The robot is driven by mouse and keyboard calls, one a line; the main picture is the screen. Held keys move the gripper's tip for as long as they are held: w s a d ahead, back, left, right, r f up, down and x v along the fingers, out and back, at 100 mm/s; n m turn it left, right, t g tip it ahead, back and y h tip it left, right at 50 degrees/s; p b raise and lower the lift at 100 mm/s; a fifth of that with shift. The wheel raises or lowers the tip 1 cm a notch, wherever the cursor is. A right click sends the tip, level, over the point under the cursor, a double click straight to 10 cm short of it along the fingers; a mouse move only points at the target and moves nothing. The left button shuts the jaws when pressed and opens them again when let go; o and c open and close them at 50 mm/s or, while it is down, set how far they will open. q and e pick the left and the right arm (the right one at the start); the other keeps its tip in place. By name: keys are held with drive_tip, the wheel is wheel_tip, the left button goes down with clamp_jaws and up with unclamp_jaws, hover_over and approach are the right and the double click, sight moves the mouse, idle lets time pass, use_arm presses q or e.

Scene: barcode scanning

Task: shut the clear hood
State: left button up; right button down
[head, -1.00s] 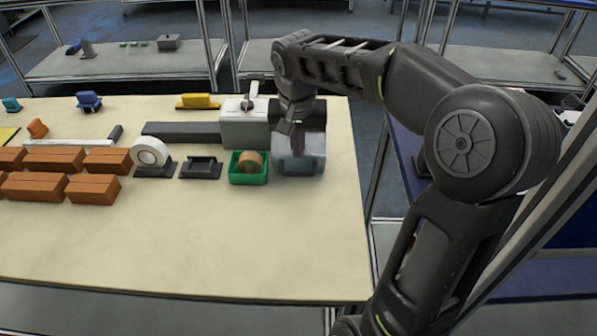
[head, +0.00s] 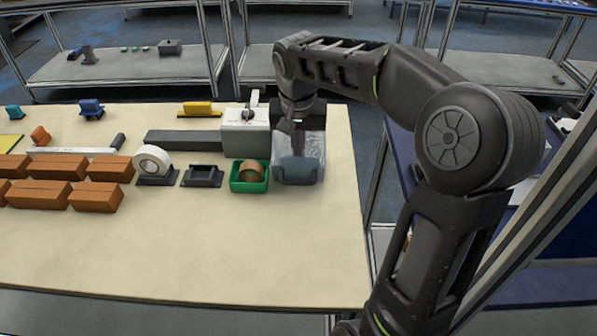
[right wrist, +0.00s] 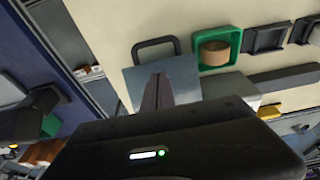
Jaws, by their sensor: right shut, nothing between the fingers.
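The clear hood (head: 312,146) is at the right end of the row on the table, seen in the head view as a see-through cover over a dark unit with a blue-grey front part (head: 298,170). In the right wrist view the hood (right wrist: 188,72) shows as a grey-blue pane, with a dark loop handle (right wrist: 155,43) at its edge. My right gripper (head: 287,125) is shut and empty, pointing down at the hood's rear part; its fingers (right wrist: 157,90) show over the pane. I cannot tell whether they touch it, or whether the hood is fully down. My left gripper is not in view.
A green bin (head: 249,187) with a brown roll stands close left of the hood. A white-grey box (head: 245,140) stands behind the bin. A tape dispenser (head: 154,163) and brown boxes (head: 94,197) are farther left. The table front (head: 220,250) is clear.

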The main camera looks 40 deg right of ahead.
idle(0.3)
drive_tip(key=shift+w+d+r+p, duration=0.35)
drive_tip(key=shift+r+p, duration=0.15)
drive_tip(key=shift+p, duration=0.1)
drive_tip(key=shift+w+d+r+p, duration=0.25)
drive_tip(key=shift+w+r+p, duration=0.1)
drive_tip(key=shift+r+p, duration=0.15)
drive_tip(key=shift+w+d, duration=0.2)
drive_tip(key=shift+r, duration=0.1)
drive_tip(key=w+p, duration=0.1)
drive_tip(key=d+r+p, duration=0.1)
drive_tip(key=p, duration=0.1)
drive_tip(key=shift+w+d+r, duration=0.2)
drive_tip(key=shift+w+r, duration=0.05)
drive_tip(key=shift+w, duration=0.1)
drive_tip(key=shift+w+d, duration=0.2)
